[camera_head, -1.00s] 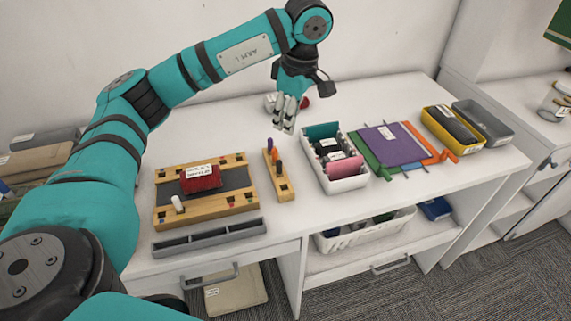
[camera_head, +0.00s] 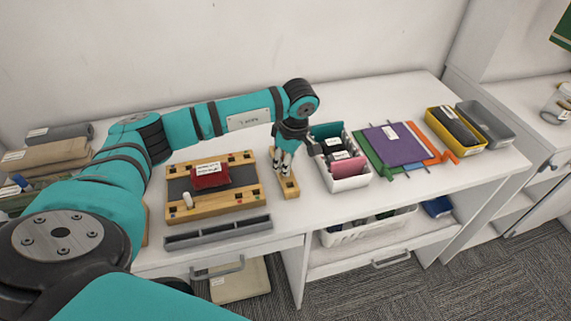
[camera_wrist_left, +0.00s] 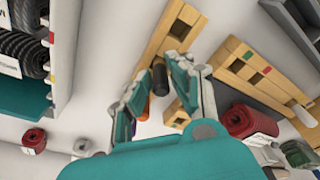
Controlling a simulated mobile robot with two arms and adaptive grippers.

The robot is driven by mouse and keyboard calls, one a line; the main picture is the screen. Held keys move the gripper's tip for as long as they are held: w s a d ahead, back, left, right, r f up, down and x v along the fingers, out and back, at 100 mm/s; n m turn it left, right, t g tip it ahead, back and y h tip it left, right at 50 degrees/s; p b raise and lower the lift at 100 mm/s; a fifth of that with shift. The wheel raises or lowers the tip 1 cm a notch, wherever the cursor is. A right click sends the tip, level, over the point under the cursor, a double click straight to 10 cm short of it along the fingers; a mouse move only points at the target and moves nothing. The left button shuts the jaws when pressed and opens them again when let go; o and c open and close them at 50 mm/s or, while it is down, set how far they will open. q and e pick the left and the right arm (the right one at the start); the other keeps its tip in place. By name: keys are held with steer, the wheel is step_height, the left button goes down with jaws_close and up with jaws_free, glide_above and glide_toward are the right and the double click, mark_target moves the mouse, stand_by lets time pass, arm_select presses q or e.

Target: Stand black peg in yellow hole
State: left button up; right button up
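The black peg (camera_wrist_left: 159,80) stands in a narrow wooden rack (camera_wrist_left: 176,30), seen in the left wrist view. My left gripper (camera_wrist_left: 160,92) is open, with one finger on each side of the black peg; I cannot tell whether they touch it. In the head view my left gripper (camera_head: 283,172) is low over the rack (camera_head: 289,187) and hides most of its pegs. An orange peg (camera_wrist_left: 143,114) shows beside the black one. The wooden board with square holes (camera_head: 240,203) lies left of the rack; I cannot make out its yellow mark. My right gripper is not in view.
A grey tray (camera_head: 217,232) lies in front. A white bin (camera_head: 350,183) stands close to the right of my left gripper.

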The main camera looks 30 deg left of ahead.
arm_select(q)
steer(key=shift+f, duration=0.35)
steer(key=c, duration=0.4)
steer(key=shift+r, duration=0.1)
